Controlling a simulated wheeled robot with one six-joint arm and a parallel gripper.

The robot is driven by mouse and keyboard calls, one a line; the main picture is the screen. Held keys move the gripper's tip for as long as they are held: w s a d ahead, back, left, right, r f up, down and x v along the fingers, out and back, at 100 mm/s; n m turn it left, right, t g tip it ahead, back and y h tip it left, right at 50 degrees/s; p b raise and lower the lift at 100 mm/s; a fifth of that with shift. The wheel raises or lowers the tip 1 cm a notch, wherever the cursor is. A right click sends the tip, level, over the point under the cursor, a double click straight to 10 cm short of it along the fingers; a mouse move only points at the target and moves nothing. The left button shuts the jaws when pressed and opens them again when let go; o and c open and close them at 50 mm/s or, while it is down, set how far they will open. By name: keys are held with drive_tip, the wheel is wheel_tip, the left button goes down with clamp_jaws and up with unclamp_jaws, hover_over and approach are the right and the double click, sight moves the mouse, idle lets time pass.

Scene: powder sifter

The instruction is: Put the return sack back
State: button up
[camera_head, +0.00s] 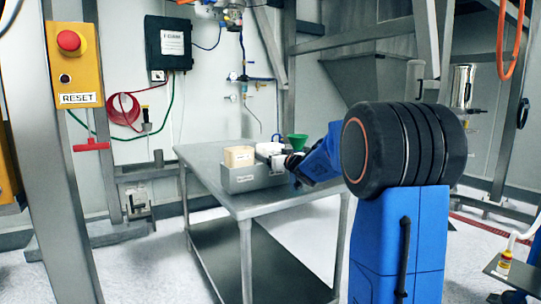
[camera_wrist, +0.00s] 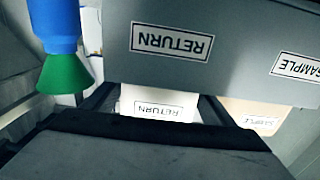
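The white return sack (camera_wrist: 158,104) sits between my gripper's two dark fingers, its RETURN label upside down in the wrist view. My gripper (camera_wrist: 160,110) looks shut on it, with the fingers against its sides. A grey bin (camera_wrist: 225,50) with RETURN and SAMPLE labels is right by the sack. The sack is at the RETURN side; its base is hidden. In the head view the sack (camera_head: 269,149) shows at the right end of the bin (camera_head: 250,180), with my gripper (camera_head: 285,161) beside it. The tan sample sack (camera_head: 239,156) stands in the bin's left part.
A green funnel (camera_head: 297,141) stands behind my gripper; it also shows close by at left in the wrist view (camera_wrist: 65,73). The bin stands on a steel table (camera_head: 265,205) with a lower shelf. The table's front left top is clear.

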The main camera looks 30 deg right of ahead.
drive_tip(key=shift+o, duration=1.4)
drive_tip(key=shift+r, duration=0.15)
drive_tip(key=s+a+f+m+g+h, duration=0.1)
drive_tip(key=s+a+h, duration=0.1)
drive_tip(key=s, duration=0.7)
drive_tip(key=s+a+f+m+g+h, duration=0.1)
drive_tip(key=s+h, duration=0.1)
drive_tip(key=s, duration=0.7)
drive_tip(key=s+a+f+g+y, duration=0.1)
drive_tip(key=s+a+f+g, duration=0.2)
drive_tip(key=s+a+f, duration=0.3)
drive_tip(key=s+a+f+n+g+y, duration=0.1)
drive_tip(key=s+a+f+g, duration=0.3)
drive_tip(key=s, duration=1.3)
drive_tip(key=s+a+f+g+y, duration=0.1)
drive_tip(key=s+a+f+g, duration=0.3)
drive_tip(key=s+a+f, duration=0.5)
wheel_tip(320, 180, down, 3)
drive_tip(key=s, duration=0.2)
drive_tip(key=shift+s+a+n, duration=0.15)
drive_tip(key=shift+s+n, duration=0.15)
